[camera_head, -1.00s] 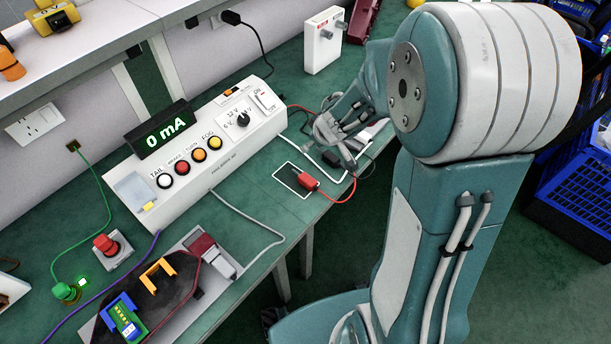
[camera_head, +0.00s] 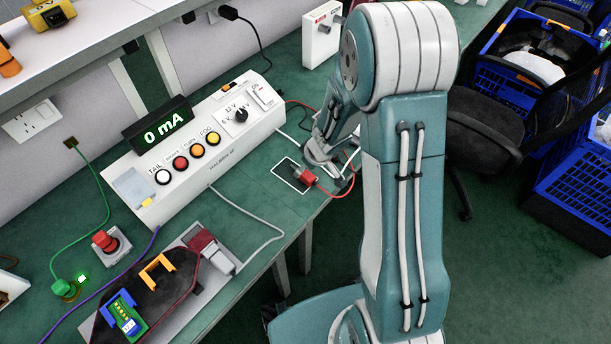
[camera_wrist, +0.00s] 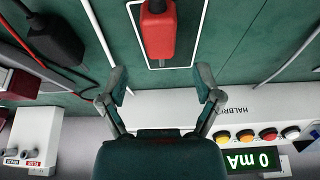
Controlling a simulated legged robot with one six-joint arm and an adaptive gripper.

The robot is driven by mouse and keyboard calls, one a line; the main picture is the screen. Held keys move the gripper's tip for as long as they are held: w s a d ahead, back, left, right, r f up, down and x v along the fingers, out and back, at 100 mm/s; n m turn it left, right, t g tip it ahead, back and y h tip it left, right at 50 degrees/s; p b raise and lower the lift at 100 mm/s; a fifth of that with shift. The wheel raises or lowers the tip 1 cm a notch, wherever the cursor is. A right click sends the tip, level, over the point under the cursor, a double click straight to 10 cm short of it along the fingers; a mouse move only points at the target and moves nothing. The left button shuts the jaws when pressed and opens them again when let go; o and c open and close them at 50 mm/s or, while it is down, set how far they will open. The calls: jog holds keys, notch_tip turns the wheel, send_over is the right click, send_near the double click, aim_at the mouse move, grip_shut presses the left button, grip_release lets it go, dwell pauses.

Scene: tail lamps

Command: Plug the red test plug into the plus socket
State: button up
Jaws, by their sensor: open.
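The red test plug (camera_head: 304,175) lies on the green bench inside a white outlined rectangle, with a red cable running from it to the right. In the wrist view the plug (camera_wrist: 158,34) is upright at the top centre, beyond my fingertips. My gripper (camera_wrist: 162,88) is open and empty, its fingers spread wider than the plug. In the head view my gripper (camera_head: 318,152) is close beside the plug. The white socket box (camera_head: 318,36) stands at the back of the bench. In the wrist view the box (camera_wrist: 31,137) shows a red plus label at lower left.
The white test unit (camera_head: 205,160), reading 0 mA, stands left of the plug. A black plug-like object (camera_wrist: 55,40) and cables lie near my gripper in the wrist view. The lamp fixture (camera_head: 150,290) is at front left. Blue crates (camera_head: 575,190) stand off the bench.

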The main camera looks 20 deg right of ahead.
aim_at(304, 172)
jog(key=shift+a+f, duration=0.1)
jog(key=shift+f, duration=0.85)
jog(key=shift+x, duration=1.1)
jog(key=shift+w, duration=0.1)
grip_shut()
